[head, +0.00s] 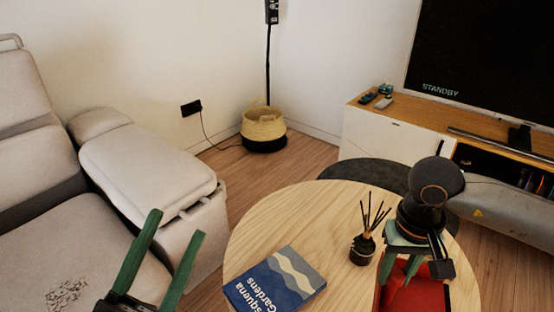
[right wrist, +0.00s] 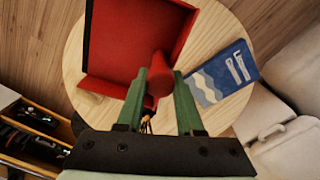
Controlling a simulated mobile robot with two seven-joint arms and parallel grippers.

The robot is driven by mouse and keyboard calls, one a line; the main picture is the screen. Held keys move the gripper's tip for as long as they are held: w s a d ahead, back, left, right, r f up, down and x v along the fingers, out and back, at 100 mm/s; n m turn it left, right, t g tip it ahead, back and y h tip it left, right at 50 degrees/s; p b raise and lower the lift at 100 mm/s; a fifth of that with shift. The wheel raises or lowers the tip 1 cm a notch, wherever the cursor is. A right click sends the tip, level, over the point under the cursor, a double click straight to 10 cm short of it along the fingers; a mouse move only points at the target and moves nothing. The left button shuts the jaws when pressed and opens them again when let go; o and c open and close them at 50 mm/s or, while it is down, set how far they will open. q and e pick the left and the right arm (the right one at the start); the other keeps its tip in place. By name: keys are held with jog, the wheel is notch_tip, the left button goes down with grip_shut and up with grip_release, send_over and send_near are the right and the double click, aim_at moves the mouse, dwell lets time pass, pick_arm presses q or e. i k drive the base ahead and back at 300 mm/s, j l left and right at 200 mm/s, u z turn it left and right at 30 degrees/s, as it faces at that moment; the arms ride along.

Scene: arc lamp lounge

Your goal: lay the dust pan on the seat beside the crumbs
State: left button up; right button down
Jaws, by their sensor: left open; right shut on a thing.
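The red dust pan (head: 428,292) is at the right of the round table in the head view, partly hidden by my right arm. In the right wrist view the dust pan (right wrist: 130,38) shows its red tray, with its handle between the green fingers of my right gripper (right wrist: 160,78). My right gripper (head: 400,266) is shut on that handle. I cannot tell whether the pan touches the table. The dark crumbs (head: 66,294) lie on the grey sofa seat (head: 95,240) at lower left. My left gripper (head: 172,236) is open and empty, right of the crumbs.
The round wooden table (head: 275,215) bears a blue book (head: 275,280) and a reed diffuser (head: 362,250) near the right arm. A basket (head: 264,128) and a TV cabinet (head: 385,135) stand farther back.

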aim_at(45, 261)
jog(key=u, duration=2.75)
jog(key=i+l+u, duration=0.35)
jog(key=i+l, duration=0.4)
